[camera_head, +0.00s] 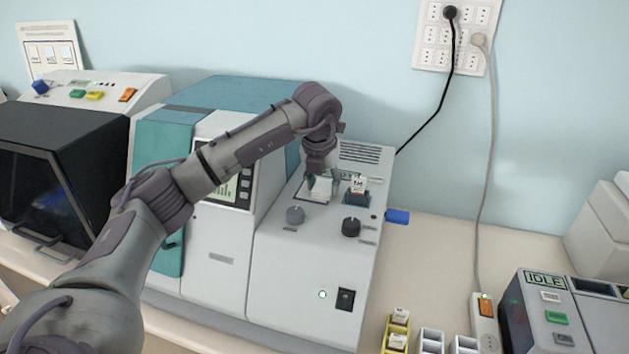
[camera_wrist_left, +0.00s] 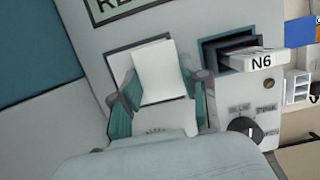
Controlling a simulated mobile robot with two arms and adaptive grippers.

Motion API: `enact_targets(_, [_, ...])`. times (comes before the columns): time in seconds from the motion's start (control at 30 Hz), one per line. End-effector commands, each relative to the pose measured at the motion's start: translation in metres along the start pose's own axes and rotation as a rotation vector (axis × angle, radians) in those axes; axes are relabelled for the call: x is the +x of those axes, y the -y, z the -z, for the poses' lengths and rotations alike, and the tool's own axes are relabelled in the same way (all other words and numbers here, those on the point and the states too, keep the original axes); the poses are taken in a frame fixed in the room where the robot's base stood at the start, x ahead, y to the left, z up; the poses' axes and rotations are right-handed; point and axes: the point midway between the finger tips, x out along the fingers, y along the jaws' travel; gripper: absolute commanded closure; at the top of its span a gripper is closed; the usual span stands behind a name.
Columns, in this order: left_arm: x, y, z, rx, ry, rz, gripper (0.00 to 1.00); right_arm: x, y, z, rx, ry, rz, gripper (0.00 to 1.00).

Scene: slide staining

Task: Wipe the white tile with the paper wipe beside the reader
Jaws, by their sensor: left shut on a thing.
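My left gripper (camera_wrist_left: 160,100) is over the top of the grey reader (camera_head: 318,265), with its teal fingertips on either side of a bright white flat piece (camera_wrist_left: 158,72). It is shut on this piece, which looks like the paper wipe. The piece overlaps a dark-edged recess in the reader's top and also shows in the head view (camera_head: 320,187). I cannot make out the white tile as a separate thing; it may be hidden under the piece. My right gripper is not in view.
A white cartridge marked N6 (camera_wrist_left: 258,60) sticks out of a dark slot right of my gripper. Knobs (camera_head: 351,227) stand on the reader's top. A blue block (camera_head: 397,216) lies right of the reader.

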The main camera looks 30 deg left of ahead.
Motion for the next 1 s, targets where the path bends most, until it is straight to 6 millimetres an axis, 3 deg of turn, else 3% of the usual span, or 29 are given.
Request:
enact_targets(0.13, [0.003, 0.013, 0.002, 0.003, -0.004, 0.001, 0.83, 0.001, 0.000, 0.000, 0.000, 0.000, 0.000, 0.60])
enact_targets(0.33, [0.001, 0.013, 0.001, 0.002, -0.005, 0.000, 0.83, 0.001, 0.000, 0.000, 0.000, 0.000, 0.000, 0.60])
enact_targets(0.8, [0.000, -0.021, 0.001, 0.000, -0.003, -0.001, 0.83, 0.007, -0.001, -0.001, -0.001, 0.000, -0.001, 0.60])
enact_targets(1.0, [0.000, -0.028, 0.000, 0.000, -0.002, 0.000, 0.83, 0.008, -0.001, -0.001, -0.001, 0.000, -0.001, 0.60])
